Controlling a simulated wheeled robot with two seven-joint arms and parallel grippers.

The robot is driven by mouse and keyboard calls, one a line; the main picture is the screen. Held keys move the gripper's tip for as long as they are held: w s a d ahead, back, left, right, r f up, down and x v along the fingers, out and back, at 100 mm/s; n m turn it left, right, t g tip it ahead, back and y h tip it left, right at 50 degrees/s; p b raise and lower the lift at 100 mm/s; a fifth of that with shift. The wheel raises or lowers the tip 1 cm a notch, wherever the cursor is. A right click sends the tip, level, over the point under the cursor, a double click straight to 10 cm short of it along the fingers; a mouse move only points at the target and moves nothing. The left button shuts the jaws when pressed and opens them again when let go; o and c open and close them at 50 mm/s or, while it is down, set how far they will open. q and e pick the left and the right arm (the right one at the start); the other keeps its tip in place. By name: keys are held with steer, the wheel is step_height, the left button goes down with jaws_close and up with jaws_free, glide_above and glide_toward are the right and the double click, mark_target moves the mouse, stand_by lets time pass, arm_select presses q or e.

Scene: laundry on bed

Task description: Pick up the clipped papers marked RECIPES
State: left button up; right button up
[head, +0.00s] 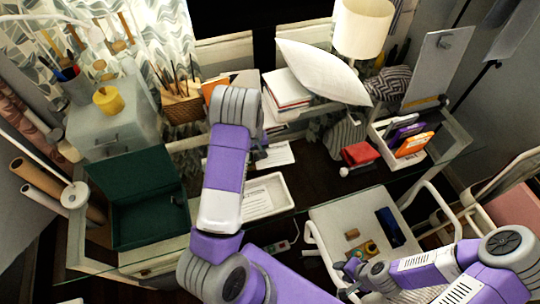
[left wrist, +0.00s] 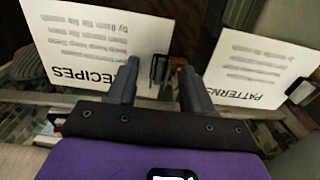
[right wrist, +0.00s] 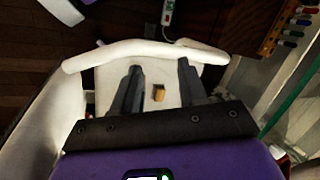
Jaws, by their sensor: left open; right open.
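The papers marked RECIPES (left wrist: 90,45) fill the left of the left wrist view, with their print upside down. A black clip (left wrist: 158,70) shows by their right edge, between my fingers. A second sheet marked PATTERNS (left wrist: 255,68) lies to the right. My left gripper (left wrist: 157,82) is open and empty, its left fingertip overlapping the RECIPES sheet in the picture; contact cannot be told. In the head view my left arm hides much of the desk around this gripper (head: 262,152). My right gripper (right wrist: 160,80) is open and empty above a white seat.
A white tray (head: 284,190) holding a printed sheet lies right of my left arm. A green open box (head: 135,185) stands left. A red item (head: 360,154) and a white organizer (head: 412,160) are at the right. A small wooden block (right wrist: 158,94) lies on the white seat.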

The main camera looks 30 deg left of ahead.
arm_select(q)
steer(key=shift+c, duration=0.3)
jaws_close()
steer(key=shift+r, duration=0.1)
